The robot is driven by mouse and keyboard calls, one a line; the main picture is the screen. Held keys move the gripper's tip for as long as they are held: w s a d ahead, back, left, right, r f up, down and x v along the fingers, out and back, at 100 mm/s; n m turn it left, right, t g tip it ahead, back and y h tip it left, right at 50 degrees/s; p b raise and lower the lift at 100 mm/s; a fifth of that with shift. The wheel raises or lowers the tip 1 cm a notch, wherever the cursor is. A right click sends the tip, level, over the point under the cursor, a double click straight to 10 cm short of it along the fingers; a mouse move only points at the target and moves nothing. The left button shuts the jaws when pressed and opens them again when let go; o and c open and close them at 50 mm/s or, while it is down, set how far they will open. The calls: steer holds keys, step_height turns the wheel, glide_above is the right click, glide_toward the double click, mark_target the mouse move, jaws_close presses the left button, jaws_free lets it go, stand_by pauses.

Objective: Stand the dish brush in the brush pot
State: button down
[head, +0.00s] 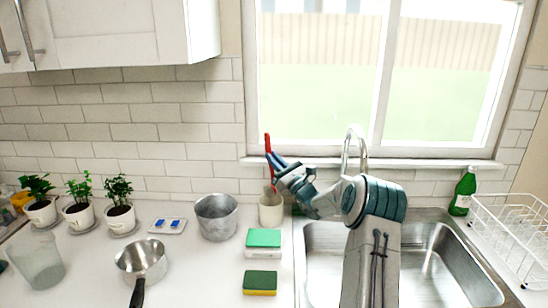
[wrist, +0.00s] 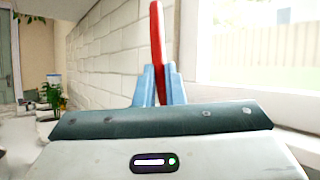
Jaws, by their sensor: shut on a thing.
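The dish brush (head: 267,143) has a red handle that stands nearly upright, tilted a little. My gripper (head: 273,160) is shut on the handle, above the cream brush pot (head: 271,212). The brush's lower part reaches down to the pot's mouth. I cannot tell how far it is inside, as the pot's interior is hidden. In the wrist view the red handle (wrist: 158,40) rises between my blue fingers (wrist: 158,88). The pot is not visible there.
A grey metal pot (head: 216,218) stands just left of the brush pot. A green-topped box (head: 263,242) and a sponge (head: 260,283) lie in front. The sink (head: 430,265) and faucet (head: 357,140) are to the right. The window sill (head: 420,163) is behind.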

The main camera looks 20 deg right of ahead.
step_height(320, 180, down, 6)
steer(key=b, duration=0.4)
steer(key=shift+f, duration=0.2)
steer(key=c, duration=1.4)
jaws_free()
steer(key=shift+c, duration=0.2)
steer(key=b+v, duration=0.3)
steer(key=v, duration=1)
steer(key=shift+s+d+f, duration=0.15)
steer(key=shift+s, duration=0.15)
